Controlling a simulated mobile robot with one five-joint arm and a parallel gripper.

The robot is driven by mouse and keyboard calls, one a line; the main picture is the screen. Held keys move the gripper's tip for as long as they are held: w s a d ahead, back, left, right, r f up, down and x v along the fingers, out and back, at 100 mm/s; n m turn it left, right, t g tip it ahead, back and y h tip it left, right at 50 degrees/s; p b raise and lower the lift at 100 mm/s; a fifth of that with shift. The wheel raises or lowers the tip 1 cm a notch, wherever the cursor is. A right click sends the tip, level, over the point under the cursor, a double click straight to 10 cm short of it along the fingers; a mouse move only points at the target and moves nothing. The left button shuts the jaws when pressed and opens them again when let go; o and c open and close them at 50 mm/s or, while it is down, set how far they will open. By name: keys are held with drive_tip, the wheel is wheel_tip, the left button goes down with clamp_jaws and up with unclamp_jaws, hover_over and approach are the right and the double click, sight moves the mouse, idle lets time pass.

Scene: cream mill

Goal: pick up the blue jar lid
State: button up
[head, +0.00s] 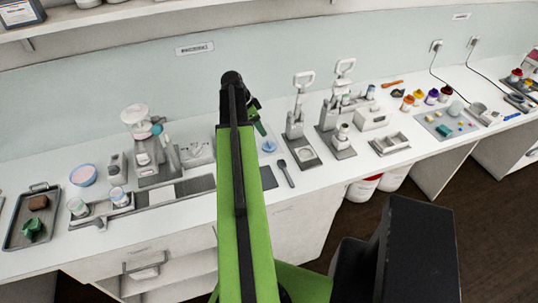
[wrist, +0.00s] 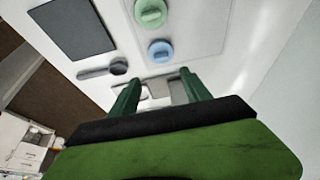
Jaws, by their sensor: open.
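The blue jar lid (wrist: 160,51) is round with a raised grip across its top. It lies flat on a pale sheet or tray, just beyond my gripper's fingertips in the wrist view. In the head view the blue lid (head: 269,147) shows on the counter to the right of my arm. My gripper (wrist: 158,78) is open, its two green fingers apart with nothing held between them. In the head view my gripper (head: 262,129) is partly hidden by my arm, above and behind the lid.
A green lid (wrist: 151,12) lies close to the blue one. A dark grey spoon-like tool (wrist: 101,70) and a dark square pad (wrist: 72,28) lie to the left in the wrist view. A lever press (head: 301,150) stands right of the blue lid in the head view.

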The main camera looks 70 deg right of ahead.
drive_tip(key=b, duration=0.4)
hover_over(269, 142)
drive_tip(key=w+a, duration=0.1)
drive_tip(key=a, duration=0.1)
drive_tip(key=f, duration=0.5)
drive_tip(key=shift+w+f, duration=0.2)
drive_tip(key=shift+f, duration=0.1)
drive_tip(key=shift+s+d+r, duration=0.1)
drive_tip(key=b+x, duration=0.4)
drive_tip(key=shift+w+f, duration=0.3)
drive_tip(key=shift+f, duration=0.2)
drive_tip(key=shift+s+d+f+b, duration=0.15)
drive_tip(key=shift+f+b, duration=0.15)
drive_tip(key=shift+b, duration=0.25)
drive_tip(key=shift+r, duration=0.2)
drive_tip(key=shift+c, duration=0.5)
clamp_jaws()
